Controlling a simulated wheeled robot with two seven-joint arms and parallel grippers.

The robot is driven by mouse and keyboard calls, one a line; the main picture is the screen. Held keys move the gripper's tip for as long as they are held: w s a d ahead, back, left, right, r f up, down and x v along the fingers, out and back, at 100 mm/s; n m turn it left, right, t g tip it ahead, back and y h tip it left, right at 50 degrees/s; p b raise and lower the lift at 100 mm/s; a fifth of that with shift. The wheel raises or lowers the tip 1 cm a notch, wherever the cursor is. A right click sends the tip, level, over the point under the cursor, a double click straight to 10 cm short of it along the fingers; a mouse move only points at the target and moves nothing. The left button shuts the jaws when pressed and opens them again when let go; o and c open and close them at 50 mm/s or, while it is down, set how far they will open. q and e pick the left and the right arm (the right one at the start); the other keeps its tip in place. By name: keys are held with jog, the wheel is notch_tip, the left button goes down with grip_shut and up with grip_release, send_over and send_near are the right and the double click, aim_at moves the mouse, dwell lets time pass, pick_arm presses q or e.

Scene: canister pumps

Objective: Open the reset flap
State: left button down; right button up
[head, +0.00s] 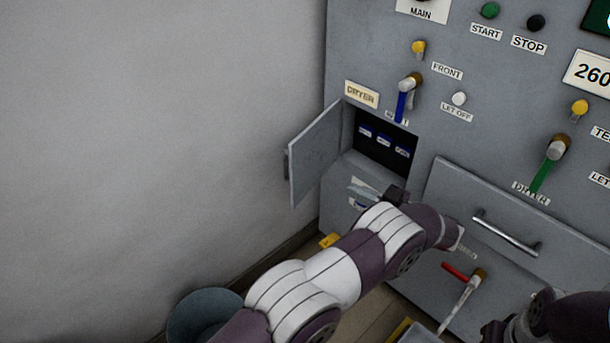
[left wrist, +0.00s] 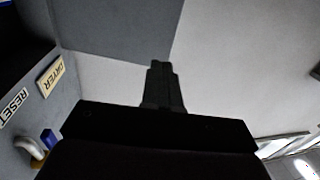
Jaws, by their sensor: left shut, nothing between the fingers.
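The reset flap (head: 315,155) is a grey metal door on the left of the cabinet front. It stands swung out to the left, with a dark recess (head: 375,152) open beside it. Several blue-labelled parts show inside. My left gripper (head: 395,194) is in front of the cabinet, just below the recess and to the right of the flap, apart from the flap. Its fingers are shut and empty in the left wrist view (left wrist: 162,85). My right arm enters at the lower right; its gripper (head: 492,331) is cut off and dark.
Above the recess are a DRYER label (head: 361,94) and a blue-handled lever (head: 403,102). A drawer front with a bar handle (head: 506,234) stands right of my left arm. A red lever (head: 456,272) is below. A bucket (head: 203,318) stands by the bare left wall.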

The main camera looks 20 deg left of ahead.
pick_arm(q)
jog(key=s+g, duration=0.1)
jog(key=b, duration=0.4)
send_near(293, 170)
jog(key=shift+n, duration=0.3)
jog(key=a, duration=0.2)
jog(key=w+a, duration=0.1)
jog(key=a, duration=0.3)
jog(key=shift+w+a+f, duration=0.2)
jog(key=shift+a+f, duration=0.1)
jog(key=shift+a, duration=0.05)
